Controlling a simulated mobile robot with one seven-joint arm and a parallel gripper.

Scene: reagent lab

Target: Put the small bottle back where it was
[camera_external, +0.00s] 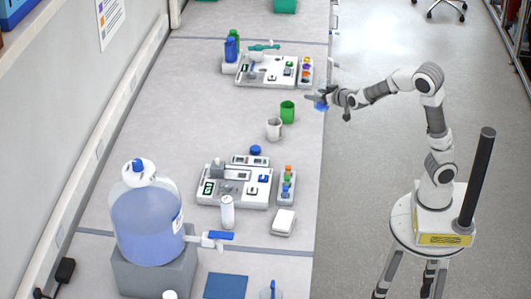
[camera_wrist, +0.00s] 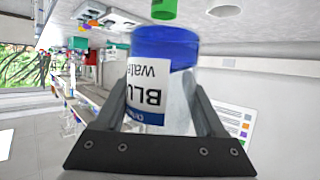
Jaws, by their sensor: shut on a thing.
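The small bottle (camera_wrist: 146,95) has a blue top and a white label with "BLU" and "water" lettering, which reads upside down in the wrist view. My gripper (camera_wrist: 160,98) is shut on it, with one finger on each side. In the external view my gripper (camera_external: 322,97) is held out at the right edge of the long bench, beside the green cup, and the bottle shows as a small blue patch (camera_external: 321,106) below the fingers. The lower part of the bottle is hidden by the gripper in the wrist view.
A green cup (camera_external: 287,112) and a white mug (camera_external: 274,129) stand near the bench edge (camera_external: 321,160). Equipment trays (camera_external: 268,82) (camera_external: 232,199) lie behind and in front of them. A large carboy (camera_external: 147,225) stands front left. Bare bench lies left of the cups.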

